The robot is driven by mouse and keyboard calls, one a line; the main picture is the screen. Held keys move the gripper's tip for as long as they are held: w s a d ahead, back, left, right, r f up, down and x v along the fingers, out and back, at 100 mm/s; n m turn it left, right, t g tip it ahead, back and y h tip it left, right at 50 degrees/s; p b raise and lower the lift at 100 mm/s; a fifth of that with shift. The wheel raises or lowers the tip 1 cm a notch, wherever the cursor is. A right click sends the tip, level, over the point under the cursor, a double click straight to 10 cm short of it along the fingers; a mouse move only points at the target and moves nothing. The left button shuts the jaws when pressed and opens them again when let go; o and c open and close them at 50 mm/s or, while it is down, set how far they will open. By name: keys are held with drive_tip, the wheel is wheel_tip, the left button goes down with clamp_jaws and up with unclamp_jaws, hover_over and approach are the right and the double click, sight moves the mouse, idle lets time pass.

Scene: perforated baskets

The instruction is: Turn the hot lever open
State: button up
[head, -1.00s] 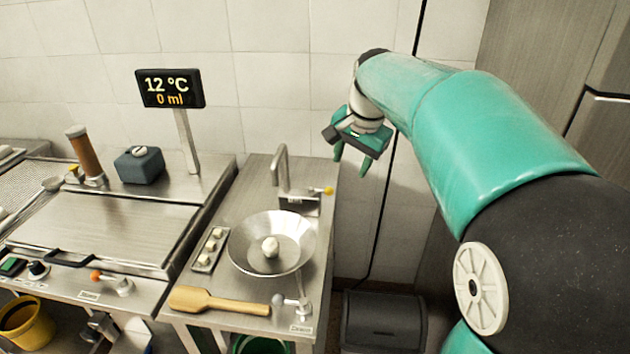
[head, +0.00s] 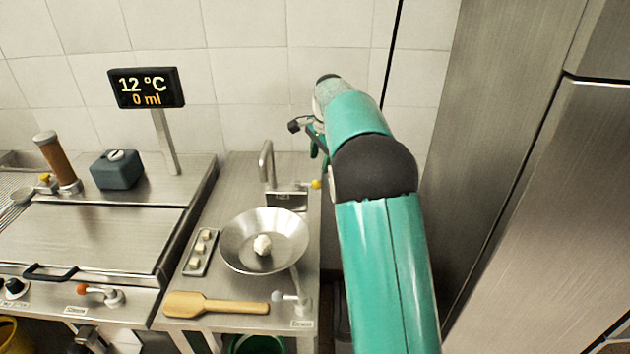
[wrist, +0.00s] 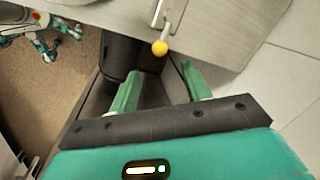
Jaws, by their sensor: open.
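A lever with a yellow knob (head: 315,184) sticks out to the right beside the tap (head: 266,160), near the counter's right edge. A lever with an orange-red knob (head: 84,289) sits on the front of the left unit, and one with a pale grey-blue knob (head: 280,296) at the front right. Their labels are too small to read, so I cannot tell which is hot. My gripper (wrist: 160,80) is open and empty. In the wrist view the yellow knob (wrist: 159,48) shows just beyond the gap between my fingers, apart from them. In the head view my arm partly hides the gripper.
A display (head: 147,88) reads 12 °C and 0 ml. A metal bowl (head: 235,225) holding a white lump stands left of the yellow knob. A wooden paddle (head: 215,304) lies in front. A tall steel cabinet (head: 490,160) stands to the right. A dark bin (wrist: 118,55) is below the counter.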

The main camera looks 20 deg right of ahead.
sight(317, 181)
drive_tip(key=f, duration=0.3)
drive_tip(key=w+f, duration=0.1)
drive_tip(key=f, duration=0.5)
drive_tip(key=shift+w+a+f, duration=0.1)
drive_tip(key=shift+w+a, duration=0.05)
drive_tip(key=shift+w, duration=0.25)
clamp_jaws()
